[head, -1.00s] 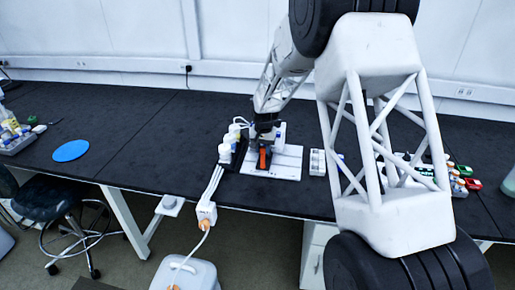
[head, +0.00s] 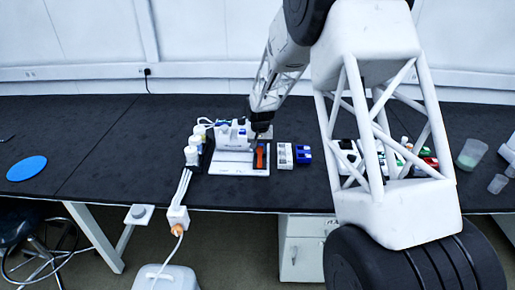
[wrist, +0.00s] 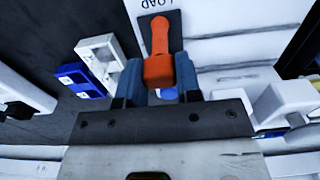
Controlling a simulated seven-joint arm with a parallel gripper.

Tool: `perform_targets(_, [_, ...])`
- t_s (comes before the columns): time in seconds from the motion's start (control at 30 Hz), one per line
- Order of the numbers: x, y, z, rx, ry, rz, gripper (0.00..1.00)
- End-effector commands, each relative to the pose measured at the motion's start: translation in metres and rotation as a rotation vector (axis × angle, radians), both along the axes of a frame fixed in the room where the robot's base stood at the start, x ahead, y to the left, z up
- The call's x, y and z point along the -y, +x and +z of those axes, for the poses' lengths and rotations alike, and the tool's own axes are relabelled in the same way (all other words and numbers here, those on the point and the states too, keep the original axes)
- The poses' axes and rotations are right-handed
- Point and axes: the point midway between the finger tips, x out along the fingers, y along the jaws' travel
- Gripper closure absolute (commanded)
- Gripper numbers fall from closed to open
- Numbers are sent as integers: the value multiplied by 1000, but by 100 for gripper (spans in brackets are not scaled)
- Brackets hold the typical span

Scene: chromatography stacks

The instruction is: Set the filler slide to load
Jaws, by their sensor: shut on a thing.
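The filler slide's orange handle (head: 261,155) is at the right end of the white filler base (head: 225,170) in the head view. In the wrist view the orange handle (wrist: 159,70) sits between the blue-grey fingers of my gripper (wrist: 160,88), which is shut on it. The handle's narrow end lies over a dark plate (wrist: 176,28). The printed word LOAD (wrist: 158,3) is just beyond that end, partly cut off at the top edge. In the head view my gripper (head: 262,134) comes down from above onto the handle.
A white block (head: 285,156) and a blue block (head: 303,154) stand close to the right of the base. White-capped bottles (head: 192,154) stand at its left. A green-tinted beaker (head: 470,154) is far right. The bench left of the bottles is mostly clear.

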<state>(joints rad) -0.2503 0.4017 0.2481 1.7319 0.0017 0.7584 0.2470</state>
Motion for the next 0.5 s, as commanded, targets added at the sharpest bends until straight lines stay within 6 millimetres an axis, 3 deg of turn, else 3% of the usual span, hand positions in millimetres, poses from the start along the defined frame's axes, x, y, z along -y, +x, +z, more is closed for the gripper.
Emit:
perform_targets(0.1, [6, 0, -1, -3, -3, -4, 100])
perform_targets(0.13, [6, 0, -1, -3, -3, -4, 64])
perform_targets(0.27, [5, 0, -1, -3, -3, -4, 44])
perform_targets(0.5, [4, 0, 0, -2, -2, -3, 43])
